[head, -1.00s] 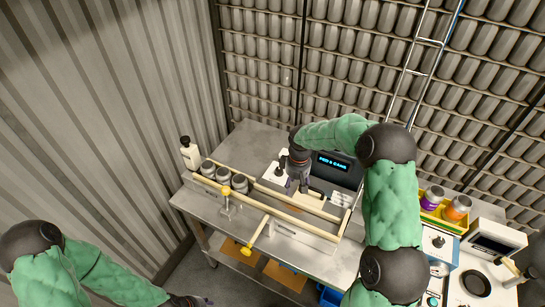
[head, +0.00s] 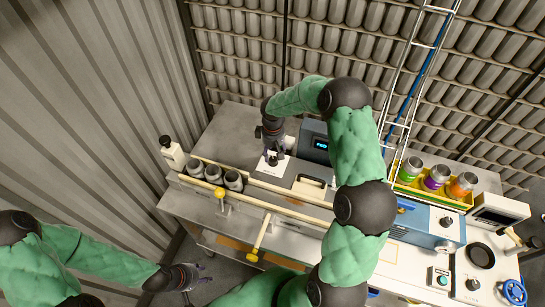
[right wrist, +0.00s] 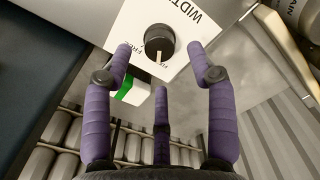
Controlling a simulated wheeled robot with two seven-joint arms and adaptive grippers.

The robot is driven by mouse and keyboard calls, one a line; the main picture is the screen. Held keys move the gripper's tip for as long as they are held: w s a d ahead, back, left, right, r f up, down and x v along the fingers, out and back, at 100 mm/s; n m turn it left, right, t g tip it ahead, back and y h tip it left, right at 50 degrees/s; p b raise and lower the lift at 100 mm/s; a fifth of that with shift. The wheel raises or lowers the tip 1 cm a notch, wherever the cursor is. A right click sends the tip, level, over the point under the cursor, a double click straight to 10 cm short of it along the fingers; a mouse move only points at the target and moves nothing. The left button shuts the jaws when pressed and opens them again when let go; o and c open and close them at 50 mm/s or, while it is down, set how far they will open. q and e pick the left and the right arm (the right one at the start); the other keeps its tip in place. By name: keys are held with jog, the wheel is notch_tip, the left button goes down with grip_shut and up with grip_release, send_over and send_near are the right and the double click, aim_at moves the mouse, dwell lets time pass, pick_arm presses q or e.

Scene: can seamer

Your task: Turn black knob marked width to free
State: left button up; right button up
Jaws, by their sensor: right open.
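The black knob (right wrist: 159,41) sits on a white plate marked WIDTH (right wrist: 180,18) in the right wrist view. A pale pointer line on the knob points toward a short label at the plate's lower edge; another label, seemingly FREE, is to its left. My right gripper (right wrist: 160,60) is open, its purple fingers spread to either side of the knob and apart from it. In the head view my right gripper (head: 271,145) is above the white plate at the table's back. My left gripper (head: 190,276) is low at the lower left, away from the table; its finger opening is unclear.
Metal cans (head: 213,173) stand between the guide rails at the left, beside a white bottle (head: 172,152). A dark display box (head: 314,140) stands right of the plate. A yellow tray (head: 430,196) holds coloured cans. A green part (right wrist: 127,89) lies beside the plate.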

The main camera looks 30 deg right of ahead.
aim_at(273, 159)
jog(key=shift+f, duration=2.1)
jog(key=shift+s, duration=0.1)
jog(key=c, duration=1.1)
